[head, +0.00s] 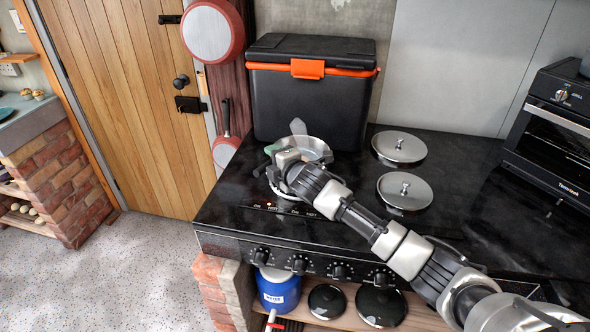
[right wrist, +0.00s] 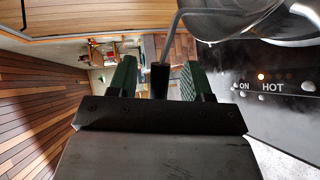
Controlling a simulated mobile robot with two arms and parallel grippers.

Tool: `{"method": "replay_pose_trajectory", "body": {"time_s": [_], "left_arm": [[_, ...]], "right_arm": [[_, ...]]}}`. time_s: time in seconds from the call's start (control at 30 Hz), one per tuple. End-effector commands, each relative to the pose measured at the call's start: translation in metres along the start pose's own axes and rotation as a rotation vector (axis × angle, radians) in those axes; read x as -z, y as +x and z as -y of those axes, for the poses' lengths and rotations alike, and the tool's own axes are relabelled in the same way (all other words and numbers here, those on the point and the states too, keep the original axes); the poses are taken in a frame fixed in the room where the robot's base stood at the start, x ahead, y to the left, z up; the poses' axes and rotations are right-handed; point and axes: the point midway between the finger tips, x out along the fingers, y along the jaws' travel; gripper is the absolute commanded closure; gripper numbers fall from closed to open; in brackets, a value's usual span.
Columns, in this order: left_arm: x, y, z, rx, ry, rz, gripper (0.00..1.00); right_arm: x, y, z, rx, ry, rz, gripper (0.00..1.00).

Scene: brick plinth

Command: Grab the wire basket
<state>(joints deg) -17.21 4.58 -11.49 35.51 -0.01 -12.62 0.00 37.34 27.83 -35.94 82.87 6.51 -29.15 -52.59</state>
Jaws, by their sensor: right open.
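A round shiny steel vessel (head: 316,147) stands at the back left of the black cooker top, partly hidden by my right arm. I cannot make out wire mesh on it, so I cannot tell if it is the wire basket. My right gripper (head: 266,162) is at its left side. In the right wrist view the vessel (right wrist: 225,20) fills the upper right, with a bent metal rod leading to a dark handle (right wrist: 160,78). The green fingers of my right gripper (right wrist: 156,80) are open, with the handle between them in the picture. Contact cannot be told. My left gripper is not in view.
A black cool box (head: 310,100) with an orange latch stands behind the vessel. Two steel lids (head: 399,148) cover burners to the right. A black oven (head: 555,130) stands at the far right. Pans (head: 212,32) hang at the left by a wooden door (head: 130,80).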

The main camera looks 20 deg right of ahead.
Motion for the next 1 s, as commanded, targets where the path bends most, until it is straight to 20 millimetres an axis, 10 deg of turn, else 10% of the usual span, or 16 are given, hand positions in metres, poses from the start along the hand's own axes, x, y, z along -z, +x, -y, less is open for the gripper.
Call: {"method": "replay_pose_trajectory", "body": {"time_s": [0.2,0.5,1.0], "left_arm": [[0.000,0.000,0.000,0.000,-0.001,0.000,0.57],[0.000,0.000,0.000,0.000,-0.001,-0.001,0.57],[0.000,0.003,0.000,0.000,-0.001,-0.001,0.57]], "right_arm": [[0.000,0.000,0.000,-0.001,0.000,0.000,0.53],[0.000,0.000,0.000,0.000,0.000,0.000,0.99],[-0.001,-0.003,-0.017,-0.009,-0.004,0.000,1.00]]}}
